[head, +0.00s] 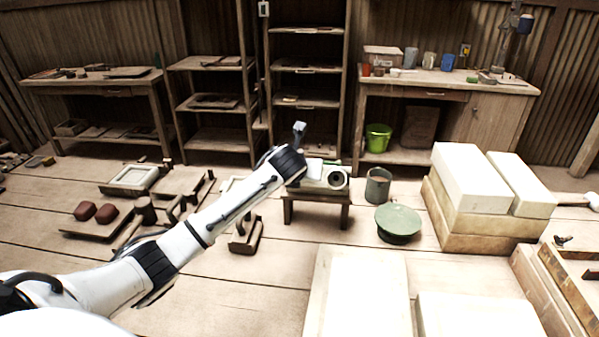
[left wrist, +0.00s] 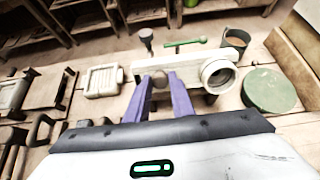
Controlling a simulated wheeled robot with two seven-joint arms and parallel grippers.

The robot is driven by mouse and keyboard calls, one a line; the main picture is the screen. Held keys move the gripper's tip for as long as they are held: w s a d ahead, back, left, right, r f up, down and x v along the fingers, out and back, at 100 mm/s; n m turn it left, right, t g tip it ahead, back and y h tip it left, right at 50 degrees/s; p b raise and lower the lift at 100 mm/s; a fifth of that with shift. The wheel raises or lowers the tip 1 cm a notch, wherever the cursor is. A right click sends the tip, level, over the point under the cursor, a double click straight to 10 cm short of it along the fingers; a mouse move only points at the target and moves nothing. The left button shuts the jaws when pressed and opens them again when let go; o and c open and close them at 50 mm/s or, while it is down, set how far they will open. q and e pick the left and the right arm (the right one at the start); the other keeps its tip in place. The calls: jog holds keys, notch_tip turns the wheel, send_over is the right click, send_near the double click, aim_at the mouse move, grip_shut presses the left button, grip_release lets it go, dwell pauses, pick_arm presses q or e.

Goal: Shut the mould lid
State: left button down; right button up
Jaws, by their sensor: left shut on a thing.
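A pale press (head: 325,179) with a round opening stands on a low wooden bench (head: 318,198). In the left wrist view the press (left wrist: 215,72) lies just beyond my left gripper (left wrist: 160,84). Its purple fingers are shut on a small brownish knob (left wrist: 160,77) in front of the press body. I cannot tell whether this knob belongs to the mould lid. A pale ribbed mould-like block (left wrist: 101,81) sits left of the press. A dark upright lever (head: 299,131) and a green bar (left wrist: 186,43) show behind. In the head view my left wrist hides the fingers. My right gripper is out of view.
A grey-green pot (head: 378,186) and a round green lid-like cover (head: 398,222) stand right of the bench. Large pale blocks (head: 470,180) fill the right. A pale tray (head: 132,179) and dark red lumps (head: 95,212) lie left.

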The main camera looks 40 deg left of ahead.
pick_arm(q)
jog(key=c, duration=1.6)
grip_release()
jog(key=shift+a, duration=0.1)
jog(key=shift+o, duration=0.2)
jog(key=v, duration=1)
jog(key=shift+s, duration=0.15)
jog(key=shift+r, duration=0.1)
